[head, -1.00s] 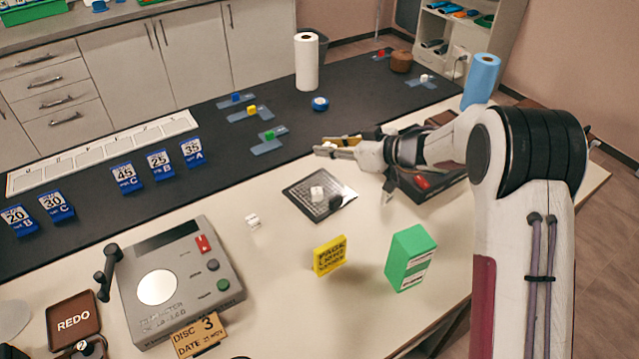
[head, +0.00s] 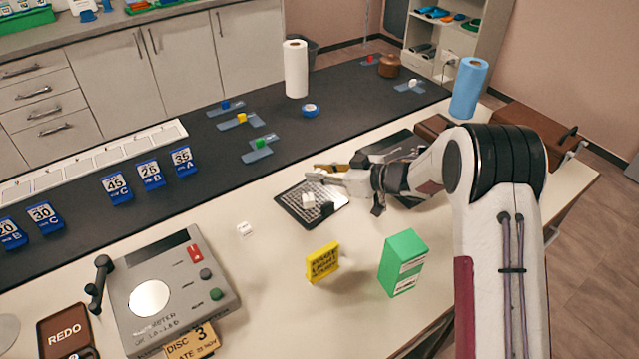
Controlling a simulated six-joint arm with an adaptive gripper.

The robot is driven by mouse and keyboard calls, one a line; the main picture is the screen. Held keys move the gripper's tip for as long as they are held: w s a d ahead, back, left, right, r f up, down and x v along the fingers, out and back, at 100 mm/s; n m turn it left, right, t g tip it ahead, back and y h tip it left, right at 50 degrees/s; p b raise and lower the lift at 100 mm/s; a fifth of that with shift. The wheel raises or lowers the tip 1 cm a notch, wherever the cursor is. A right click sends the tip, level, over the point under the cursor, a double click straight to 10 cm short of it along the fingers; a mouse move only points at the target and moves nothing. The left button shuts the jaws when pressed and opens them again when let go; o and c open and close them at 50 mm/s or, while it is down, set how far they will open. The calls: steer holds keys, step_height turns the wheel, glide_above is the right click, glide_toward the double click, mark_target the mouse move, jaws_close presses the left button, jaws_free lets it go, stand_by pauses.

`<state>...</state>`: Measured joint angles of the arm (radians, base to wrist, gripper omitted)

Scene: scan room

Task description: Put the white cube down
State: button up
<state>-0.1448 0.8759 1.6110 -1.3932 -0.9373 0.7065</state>
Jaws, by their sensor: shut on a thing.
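My gripper (head: 314,173) is shut on a small white cube (head: 311,175), which is mostly hidden between the fingertips. It is over the far edge of a dark pad (head: 290,208) with a pale grid; whether the held cube touches the pad, I cannot tell. A second white cube (head: 308,199) sits on the pad, just nearer than the fingertips. A third white cube (head: 244,228) lies on the pale table to the left of the pad. A small dark object (head: 327,209) is at the pad's near side.
A yellow sign block (head: 323,262) and a green box (head: 403,262) stand in front of the pad. A grey device (head: 170,285) is at the left. Dark trays lie near my arm. The table between device and pad is mostly clear.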

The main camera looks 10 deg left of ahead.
steer(key=shift+f, duration=1.85)
steer(key=shift+f, duration=0.5)
steer(key=o, duration=0.9)
steer(key=shift+r, duration=0.2)
steer(key=shift+r, duration=0.25)
steer(key=shift+d+r, duration=0.15)
steer(key=v, duration=1.1)
steer(key=shift+d+r, duration=0.2)
steer(key=shift+d, duration=0.1)
